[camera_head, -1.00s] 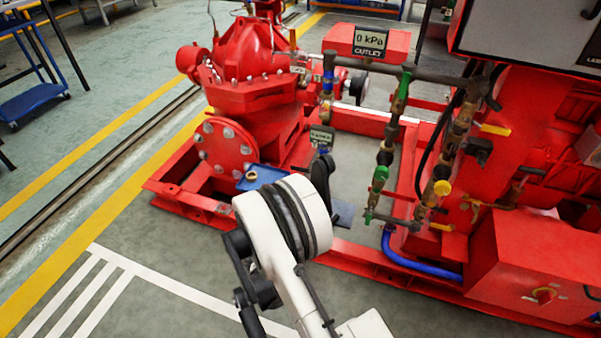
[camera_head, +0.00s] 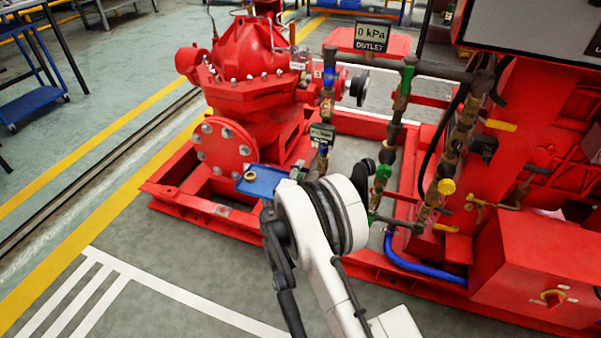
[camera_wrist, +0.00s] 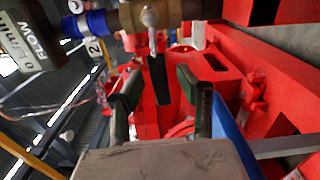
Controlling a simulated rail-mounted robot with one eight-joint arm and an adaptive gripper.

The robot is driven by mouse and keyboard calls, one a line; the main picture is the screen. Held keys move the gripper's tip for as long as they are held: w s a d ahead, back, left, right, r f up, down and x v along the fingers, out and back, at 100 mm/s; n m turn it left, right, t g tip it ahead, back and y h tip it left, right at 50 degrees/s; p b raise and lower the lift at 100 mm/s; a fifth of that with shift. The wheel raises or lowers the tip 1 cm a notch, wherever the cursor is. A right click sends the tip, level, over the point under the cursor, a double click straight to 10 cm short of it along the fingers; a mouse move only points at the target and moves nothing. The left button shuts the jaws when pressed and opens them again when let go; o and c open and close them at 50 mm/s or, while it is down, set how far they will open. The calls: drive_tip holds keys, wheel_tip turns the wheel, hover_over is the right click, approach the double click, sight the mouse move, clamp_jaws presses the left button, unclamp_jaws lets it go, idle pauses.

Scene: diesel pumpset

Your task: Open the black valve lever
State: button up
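The black valve lever (camera_wrist: 160,79) hangs from a brass valve body (camera_wrist: 150,16) in the wrist view, pointing down the picture. My gripper (camera_wrist: 159,73) is open, with one dark finger on each side of the lever in the picture. A gap shows on both sides of the lever, so neither finger appears to touch it. How deep the lever sits between the fingers cannot be told. In the head view my white arm hides the gripper, and I cannot make out the lever there.
A flow display (camera_wrist: 28,42) and blue collar (camera_wrist: 88,24) adjoin the valve at upper left. In the head view, the red pump (camera_head: 250,60) stands behind, a blue tray (camera_head: 262,181) lies left of my arm, and vertical pipework (camera_head: 395,130) stands right. Floor in front is clear.

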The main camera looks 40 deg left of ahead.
drive_tip(key=shift+w+a, duration=0.1)
drive_tip(key=shift+w, duration=0.25)
drive_tip(key=shift+c, duration=0.4)
clamp_jaws()
